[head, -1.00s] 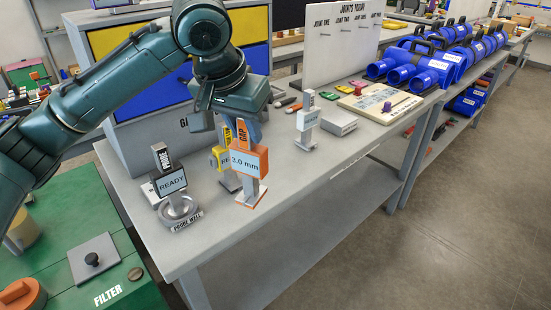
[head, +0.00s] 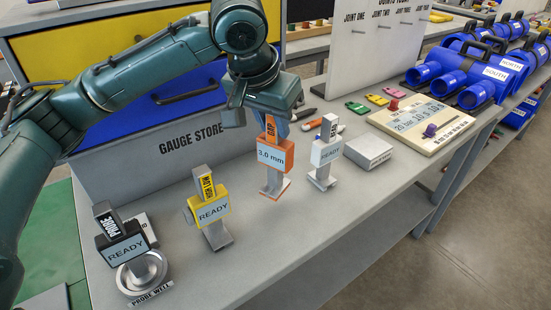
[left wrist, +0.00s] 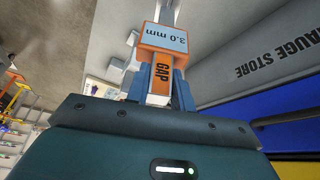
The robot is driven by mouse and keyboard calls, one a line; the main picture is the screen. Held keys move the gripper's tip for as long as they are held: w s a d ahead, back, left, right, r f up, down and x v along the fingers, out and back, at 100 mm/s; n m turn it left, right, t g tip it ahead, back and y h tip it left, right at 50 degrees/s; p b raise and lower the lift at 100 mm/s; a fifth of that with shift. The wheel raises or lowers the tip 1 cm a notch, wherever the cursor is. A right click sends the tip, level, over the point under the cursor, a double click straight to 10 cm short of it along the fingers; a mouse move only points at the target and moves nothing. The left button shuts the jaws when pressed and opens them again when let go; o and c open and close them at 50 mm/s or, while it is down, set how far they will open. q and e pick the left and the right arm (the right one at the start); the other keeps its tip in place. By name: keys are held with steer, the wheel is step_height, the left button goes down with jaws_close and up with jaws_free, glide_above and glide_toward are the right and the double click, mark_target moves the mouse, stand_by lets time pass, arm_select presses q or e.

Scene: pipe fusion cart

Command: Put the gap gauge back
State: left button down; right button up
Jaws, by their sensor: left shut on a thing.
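The gap gauge (head: 273,155) is orange and grey, with a "GAP" grip and a display reading 3.0 mm. It is upright among the other gauges in the head view. My left gripper (head: 268,118) is shut on its orange grip from above. In the left wrist view, the gauge (left wrist: 166,42) sits between the fingers (left wrist: 160,85). I cannot tell whether its foot touches the bench. My right gripper is not in view.
The yellow gauge (head: 212,210) stands left of the gap gauge, and a white gauge (head: 326,152) stands close on its right. A black probe (head: 121,240) is in the probe well at the front left. A grey block (head: 368,151) and a beige panel (head: 420,126) lie farther right.

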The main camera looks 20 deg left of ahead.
mark_target(271, 141)
arm_select(q)
step_height(271, 141, down, 5)
steer(key=shift+f, duration=0.2)
stand_by(0.3)
steer(key=c, duration=1.2)
jaws_free()
steer(key=v, duration=1.2)
steer(key=shift+p, duration=0.35)
